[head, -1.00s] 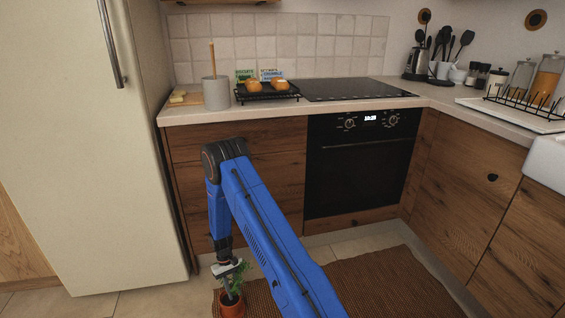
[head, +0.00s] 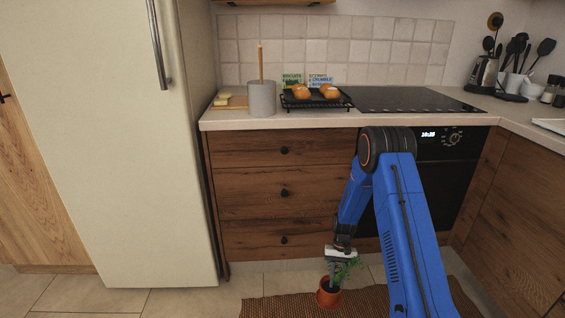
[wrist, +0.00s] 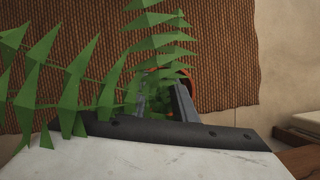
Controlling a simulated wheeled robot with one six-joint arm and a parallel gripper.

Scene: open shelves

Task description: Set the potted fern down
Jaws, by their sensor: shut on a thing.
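The potted fern is a green leafy plant in a terracotta pot (head: 329,293). It is low in the head view, in front of the drawers and over the edge of the brown mat. My gripper (head: 333,273) points down and is shut on the fern from above. In the wrist view, green fronds (wrist: 75,85) cover the left side, and the gripper fingers (wrist: 165,103) reach down to the orange pot rim (wrist: 186,78). The fronds partly hide the fingers. I cannot tell whether the pot touches the mat.
The brown ribbed mat (head: 275,306) lies on the tiled floor. Wooden drawers (head: 284,193) and a black oven (head: 450,195) stand behind, and a tall fridge (head: 165,200) at left. The counter (head: 230,119) holds a grey crock (head: 262,98) and a black rack with buns (head: 316,99).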

